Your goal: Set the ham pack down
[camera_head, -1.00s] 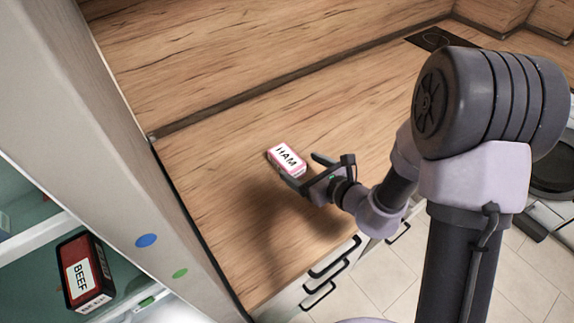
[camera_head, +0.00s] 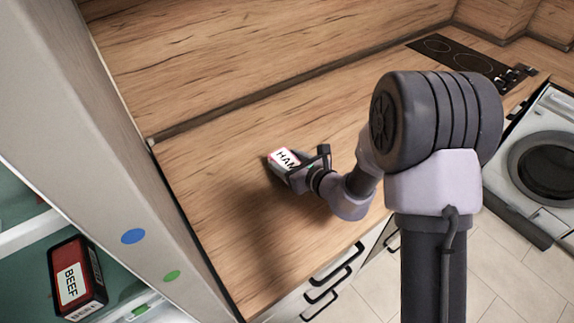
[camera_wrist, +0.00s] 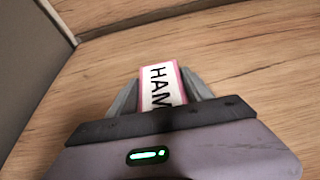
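The ham pack (camera_head: 284,159) is a small white and pink box with black HAM lettering. It is at the wooden worktop (camera_head: 215,170), left of my arm; I cannot tell whether it bears fully on the surface. My gripper (camera_head: 291,165) is around it from the right and front. In the wrist view the pack (camera_wrist: 160,88) sits between the two grey fingers (camera_wrist: 160,92), which lie close against its sides. The gripper body hides its near end.
A pale panel with blue and green dots (camera_head: 133,236) stands at the left. Beyond it a beef pack (camera_head: 75,282) is on a shelf. The splashback (camera_head: 250,50) rises behind. A hob (camera_head: 460,60) is at the back right. The worktop around the pack is clear.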

